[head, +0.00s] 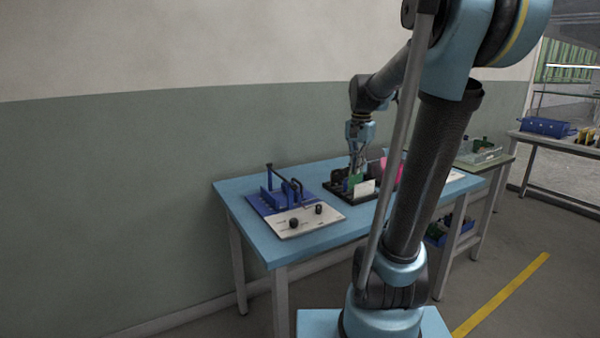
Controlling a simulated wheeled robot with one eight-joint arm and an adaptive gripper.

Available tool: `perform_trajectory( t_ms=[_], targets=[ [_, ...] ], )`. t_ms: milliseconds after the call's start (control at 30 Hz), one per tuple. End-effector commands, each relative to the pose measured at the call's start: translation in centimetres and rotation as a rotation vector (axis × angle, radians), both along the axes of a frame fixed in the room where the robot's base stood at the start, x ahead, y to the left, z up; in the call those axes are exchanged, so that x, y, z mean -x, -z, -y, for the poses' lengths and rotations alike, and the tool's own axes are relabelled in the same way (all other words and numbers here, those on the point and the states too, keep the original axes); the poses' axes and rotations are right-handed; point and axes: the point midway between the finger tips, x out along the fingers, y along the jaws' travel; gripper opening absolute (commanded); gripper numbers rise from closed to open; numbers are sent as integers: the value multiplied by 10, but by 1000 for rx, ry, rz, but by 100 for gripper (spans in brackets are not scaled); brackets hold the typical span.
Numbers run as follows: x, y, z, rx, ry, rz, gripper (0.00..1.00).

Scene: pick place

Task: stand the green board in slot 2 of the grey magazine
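A green board (354,180) stands upright among other boards in a dark rack (336,189) on the blue table. The rack looks like the magazine, but its slots and their numbers are too small to read. My gripper (356,168) points down directly above the green board, with its fingers at or near the board's top edge. I cannot tell whether the fingers touch or hold the board. A white board (364,188) stands in front and hides part of the rack. My arm hides the area to the right.
A blue fixture (272,204) with dark posts and a pale panel (300,220) with black knobs lie left on the blue table (238,208). A pink thing (377,172) stands right of the boards. A side table at right holds a clear bin (478,155).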

Motion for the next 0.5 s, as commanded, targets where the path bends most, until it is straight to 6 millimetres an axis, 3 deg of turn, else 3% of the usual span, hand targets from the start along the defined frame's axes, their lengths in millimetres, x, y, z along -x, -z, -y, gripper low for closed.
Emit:
perform_trajectory(
  t_ms=[500],
  targets=[
    [55, 20, 0, 12, -143, 26, 0]
  ],
)
